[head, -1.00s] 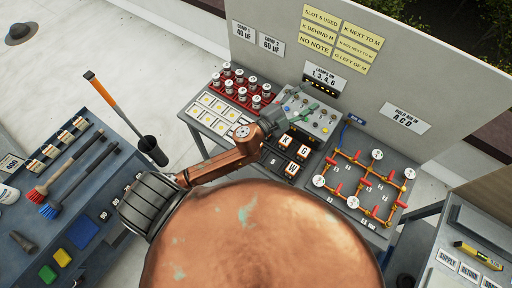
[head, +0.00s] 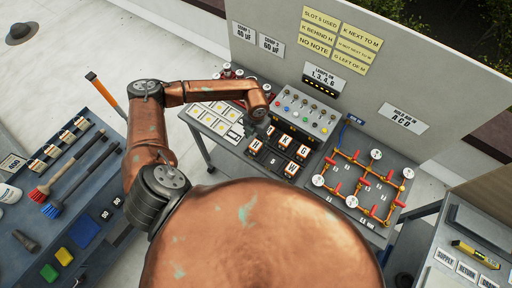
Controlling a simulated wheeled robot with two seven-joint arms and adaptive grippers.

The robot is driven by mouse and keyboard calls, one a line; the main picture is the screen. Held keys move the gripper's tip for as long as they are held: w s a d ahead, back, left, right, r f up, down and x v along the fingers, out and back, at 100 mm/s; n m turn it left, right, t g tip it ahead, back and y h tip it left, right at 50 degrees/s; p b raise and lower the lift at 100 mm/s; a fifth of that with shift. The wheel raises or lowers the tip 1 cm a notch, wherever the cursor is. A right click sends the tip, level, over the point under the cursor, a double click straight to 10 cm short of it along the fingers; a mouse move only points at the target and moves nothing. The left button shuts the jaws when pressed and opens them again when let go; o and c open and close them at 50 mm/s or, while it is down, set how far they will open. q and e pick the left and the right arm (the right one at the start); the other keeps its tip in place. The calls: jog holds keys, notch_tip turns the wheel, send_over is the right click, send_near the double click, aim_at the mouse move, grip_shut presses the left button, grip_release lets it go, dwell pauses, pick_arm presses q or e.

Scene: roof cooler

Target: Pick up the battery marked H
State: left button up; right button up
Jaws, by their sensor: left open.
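The battery marked H (head: 256,143) is a small orange-and-white block. It stands in the dark slotted tray (head: 258,164) on the middle bench, at the left of the lettered batteries. The batteries marked K (head: 285,140) and G (head: 303,151) stand to its right, and one whose letter looks like M (head: 291,169) stands nearer me. My left gripper (head: 258,121) is open and points down just behind and above the H battery in the picture. Its fingers are small and partly hidden by the wrist, so I cannot tell whether they touch anything. My right gripper is out of view.
A switch panel (head: 312,112) with colored knobs stands close behind the batteries. White cards (head: 207,118) lie to the left, with red-based cylinders behind. A red-and-yellow pipe board (head: 361,180) is to the right. Yellow notes (head: 320,14) hang on the back wall.

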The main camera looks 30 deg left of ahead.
aim_at(256, 145)
pick_arm(q)
jog(key=f, duration=0.1)
jog(key=f+p, duration=0.1)
jog(key=f, duration=0.1)
jog(key=f+p, duration=0.1)
jog(key=f, duration=0.1)
jog(key=shift+s+d+f, duration=0.1)
jog(key=shift+s, duration=0.25)
jog(key=shift+f, duration=0.45)
jog(key=c, duration=1.4)
grip_shut()
jog(key=shift+w+r, duration=0.1)
